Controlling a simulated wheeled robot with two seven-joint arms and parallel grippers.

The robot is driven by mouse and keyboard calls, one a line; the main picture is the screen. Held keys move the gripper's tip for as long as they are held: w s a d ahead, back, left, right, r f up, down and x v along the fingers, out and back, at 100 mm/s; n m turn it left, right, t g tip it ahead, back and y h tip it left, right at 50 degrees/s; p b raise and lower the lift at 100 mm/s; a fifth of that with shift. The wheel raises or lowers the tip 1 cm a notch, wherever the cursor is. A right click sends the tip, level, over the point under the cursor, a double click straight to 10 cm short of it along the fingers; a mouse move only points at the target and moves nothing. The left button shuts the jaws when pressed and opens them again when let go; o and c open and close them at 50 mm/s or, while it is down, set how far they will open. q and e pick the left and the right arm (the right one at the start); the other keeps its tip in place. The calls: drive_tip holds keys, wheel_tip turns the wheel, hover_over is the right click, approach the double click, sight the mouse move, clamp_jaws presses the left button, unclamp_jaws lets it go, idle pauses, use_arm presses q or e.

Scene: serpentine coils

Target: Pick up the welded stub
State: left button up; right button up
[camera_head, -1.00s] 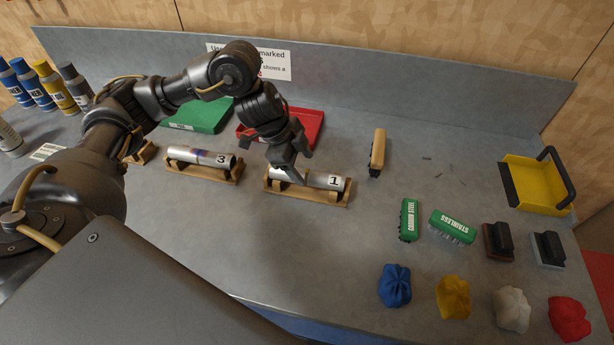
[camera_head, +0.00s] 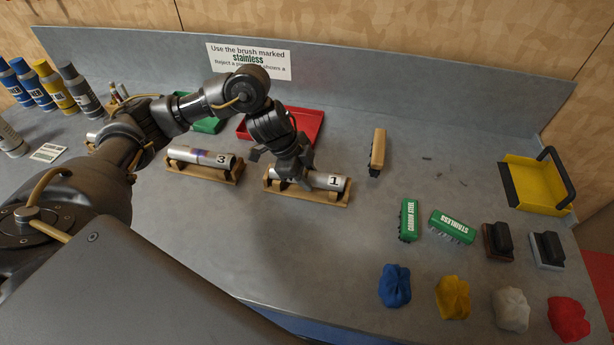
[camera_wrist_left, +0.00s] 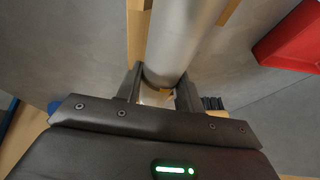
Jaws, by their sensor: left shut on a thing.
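The silver stub marked 1 (camera_head: 326,180) lies level in a wooden cradle (camera_head: 315,200) at mid-table. My left gripper (camera_head: 292,180) reaches down over the left part of this stub and is shut on it. In the left wrist view the stub (camera_wrist_left: 182,40) runs up from between the fingers (camera_wrist_left: 160,92). A second stub marked 3 (camera_head: 200,157), with a bluish band, lies in its own cradle (camera_head: 205,174) to the left. Part of another stub (camera_head: 92,137) shows behind my left arm, mostly hidden. My right gripper is not in view.
A red tray (camera_head: 308,120) and a green tray (camera_head: 208,125) stand behind the cradles. Brushes, including the green stainless one (camera_head: 452,226), lie right. Coloured cloths (camera_head: 395,286) lie at the front right. The front middle is clear.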

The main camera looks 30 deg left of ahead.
sight(312, 172)
use_arm(q)
drive_tip(key=shift+c, duration=0.7)
drive_tip(key=shift+r, duration=0.1)
drive_tip(key=shift+w+r, duration=0.1)
drive_tip(key=shift+r, duration=0.4)
wheel_tip(312, 172, up, 2)
drive_tip(key=s+a+r+p, duration=0.4)
drive_tip(key=s+a+r, duration=0.2)
drive_tip(key=s+r, duration=0.4)
drive_tip(key=s, duration=0.2)
drive_tip(key=shift+s+a+p, duration=0.3)
drive_tip(key=shift+p, duration=0.05)
drive_tip(key=shift+f, duration=0.1)
